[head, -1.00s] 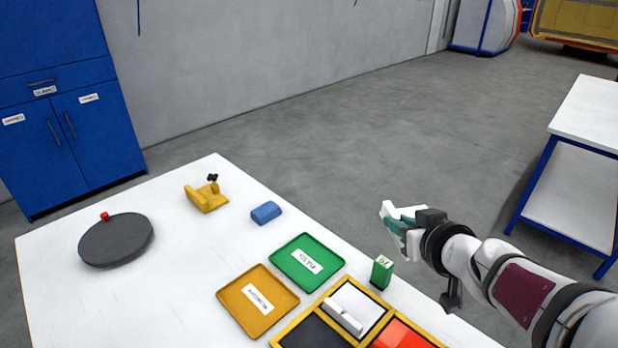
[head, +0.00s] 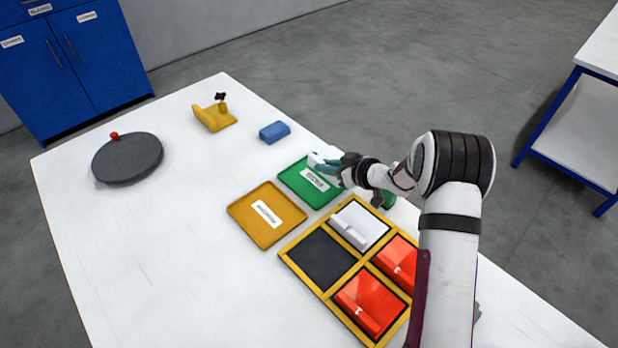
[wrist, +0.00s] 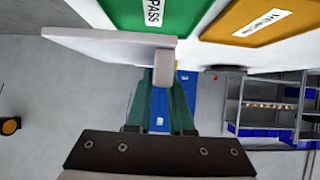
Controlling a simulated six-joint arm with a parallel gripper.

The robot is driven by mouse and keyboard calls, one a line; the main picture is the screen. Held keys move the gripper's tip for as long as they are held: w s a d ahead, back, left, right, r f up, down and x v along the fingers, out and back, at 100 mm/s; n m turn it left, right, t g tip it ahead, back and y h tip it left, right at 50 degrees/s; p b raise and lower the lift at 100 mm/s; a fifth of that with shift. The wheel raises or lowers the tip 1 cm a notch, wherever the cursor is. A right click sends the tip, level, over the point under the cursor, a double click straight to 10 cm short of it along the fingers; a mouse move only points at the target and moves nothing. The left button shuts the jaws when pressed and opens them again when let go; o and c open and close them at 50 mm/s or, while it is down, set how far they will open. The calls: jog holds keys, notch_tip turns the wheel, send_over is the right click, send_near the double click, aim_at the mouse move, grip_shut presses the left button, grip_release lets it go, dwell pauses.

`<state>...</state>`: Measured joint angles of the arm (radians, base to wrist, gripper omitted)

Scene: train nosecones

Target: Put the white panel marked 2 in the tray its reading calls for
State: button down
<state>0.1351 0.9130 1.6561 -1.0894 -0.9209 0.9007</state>
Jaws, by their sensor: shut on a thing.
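My gripper (head: 333,171) is shut on a white panel (head: 321,158), holding it at the far right side of the green tray (head: 290,178). In the wrist view the panel (wrist: 95,41) is a flat plate with a grip block between my green fingers (wrist: 162,80). No number is readable on it. The green tray's label reads PASS in the wrist view, where its floor (wrist: 185,12) shows beyond the panel. I cannot tell whether the panel touches the tray. The amber tray (head: 245,215) is empty beside it; its label is not clearly readable.
A yellow-framed rack (head: 290,262) holds another white panel (head: 350,232), two red panels (head: 372,302) and an empty dark compartment. A green block (head: 388,199) is partly behind my arm. A blue block (head: 274,132), yellow fixture (head: 213,117) and grey disc (head: 128,160) stand farther back.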

send_over(306, 189)
notch_tip(306, 189, down, 3)
jog(key=shift+f, duration=2.2)
jog(key=c, duration=0.8)
grip_release()
jog(key=shift+f, duration=0.1)
